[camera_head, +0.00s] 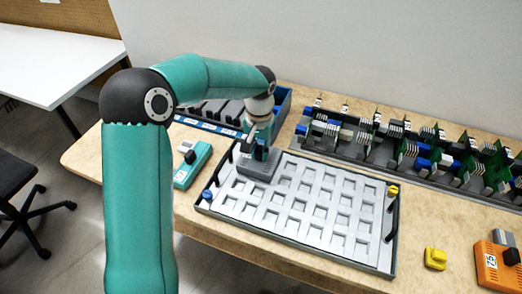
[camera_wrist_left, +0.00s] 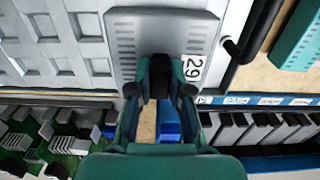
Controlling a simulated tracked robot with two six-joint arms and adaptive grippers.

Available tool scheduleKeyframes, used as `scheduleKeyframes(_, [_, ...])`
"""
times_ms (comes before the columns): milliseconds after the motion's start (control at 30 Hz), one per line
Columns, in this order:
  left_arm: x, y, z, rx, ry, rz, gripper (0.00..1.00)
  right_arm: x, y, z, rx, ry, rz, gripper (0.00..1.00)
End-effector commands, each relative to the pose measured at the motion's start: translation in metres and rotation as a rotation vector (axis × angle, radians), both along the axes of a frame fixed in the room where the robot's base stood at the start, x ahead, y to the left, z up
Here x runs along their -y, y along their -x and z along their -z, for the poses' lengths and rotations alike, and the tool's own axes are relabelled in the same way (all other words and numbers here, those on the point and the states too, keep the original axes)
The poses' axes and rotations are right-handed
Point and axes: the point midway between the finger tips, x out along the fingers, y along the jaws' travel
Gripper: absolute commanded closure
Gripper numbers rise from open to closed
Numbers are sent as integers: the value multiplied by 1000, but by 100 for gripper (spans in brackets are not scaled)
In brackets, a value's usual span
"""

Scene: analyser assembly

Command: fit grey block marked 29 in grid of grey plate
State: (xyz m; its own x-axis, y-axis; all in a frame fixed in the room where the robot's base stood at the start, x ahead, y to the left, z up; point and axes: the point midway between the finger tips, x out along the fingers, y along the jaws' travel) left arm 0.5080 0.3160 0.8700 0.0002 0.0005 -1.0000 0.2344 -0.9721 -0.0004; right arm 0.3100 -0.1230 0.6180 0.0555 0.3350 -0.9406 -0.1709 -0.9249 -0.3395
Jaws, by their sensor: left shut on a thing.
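The grey block marked 29 (camera_head: 258,170) is at the far left corner of the grey plate (camera_head: 292,234), whose grid has rows of square recesses. In the left wrist view the block (camera_wrist_left: 165,28) shows its white 29 label and slotted sides, over the plate (camera_wrist_left: 62,48). My left gripper (camera_head: 259,150) is shut on the block from above; its fingers also show in the wrist view (camera_wrist_left: 160,88). The block's underside is hidden, so I cannot tell whether it touches the plate. My right gripper is not in view.
A blue bin of dark grey blocks (camera_head: 284,104) stands behind the plate. A rack of green circuit boards (camera_head: 376,148) is at the back right. A teal device (camera_head: 192,165) lies left, a yellow piece (camera_head: 435,258) and orange device (camera_head: 497,267) right. Black handles (camera_head: 391,221) edge the plate.

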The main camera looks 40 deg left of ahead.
Motion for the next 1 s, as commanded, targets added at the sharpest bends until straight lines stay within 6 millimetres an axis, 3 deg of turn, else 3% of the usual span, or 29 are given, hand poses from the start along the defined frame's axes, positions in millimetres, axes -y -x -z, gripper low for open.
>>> scheduleKeyframes(200, [0,0,1,0,0,0,100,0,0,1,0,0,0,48])
scheduleKeyframes(233, [0,0,1,0,0,0,80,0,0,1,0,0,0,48])
scheduleKeyframes(400, [0,0,1,0,0,0,52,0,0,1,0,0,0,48])
scheduleKeyframes(1000, [0,0,1,-1,0,0,50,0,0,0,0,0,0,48])
